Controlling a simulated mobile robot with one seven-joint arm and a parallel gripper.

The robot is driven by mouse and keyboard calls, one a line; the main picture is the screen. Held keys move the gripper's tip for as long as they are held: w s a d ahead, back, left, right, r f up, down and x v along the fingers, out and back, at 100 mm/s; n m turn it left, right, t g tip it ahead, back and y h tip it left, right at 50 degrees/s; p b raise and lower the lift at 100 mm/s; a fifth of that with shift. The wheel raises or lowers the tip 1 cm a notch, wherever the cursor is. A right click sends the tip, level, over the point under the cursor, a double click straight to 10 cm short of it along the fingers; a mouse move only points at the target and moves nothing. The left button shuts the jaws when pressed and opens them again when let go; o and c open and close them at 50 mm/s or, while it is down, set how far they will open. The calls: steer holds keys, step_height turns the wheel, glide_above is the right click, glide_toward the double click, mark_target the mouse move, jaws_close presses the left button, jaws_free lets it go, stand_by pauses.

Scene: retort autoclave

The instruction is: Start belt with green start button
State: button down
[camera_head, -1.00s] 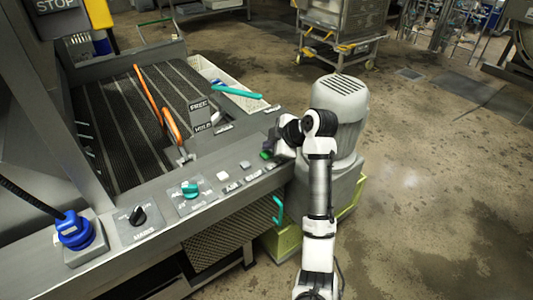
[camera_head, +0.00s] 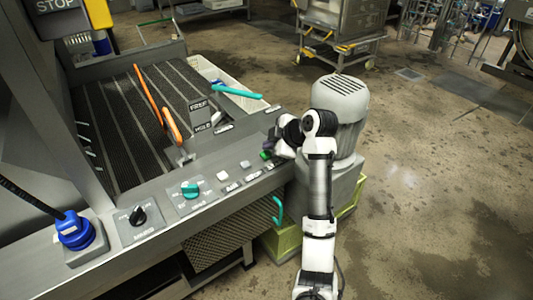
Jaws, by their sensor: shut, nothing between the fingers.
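The green start button (camera_head: 266,155) sits near the right end of the grey control panel (camera_head: 160,235), partly hidden by my gripper. My gripper (camera_head: 272,154) is at the panel's right end, right at the green button. The fingers are small and partly hidden by the wrist, and they look shut with nothing held. I cannot tell whether they touch the button. The belt (camera_head: 115,110), dark with lighter lengthwise strips, lies behind the panel.
On the panel are a white button (camera_head: 222,176), a grey button (camera_head: 245,164), a teal knob (camera_head: 190,189), a black knob (camera_head: 137,215) and a blue plug (camera_head: 74,230). An orange-handled lever (camera_head: 170,124) rises behind them. A grey motor (camera_head: 340,98) stands close behind my arm.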

steer(key=shift+f, duration=0.1)
steer(key=shift+f+b, duration=0.3)
steer(key=shift+f, duration=0.05)
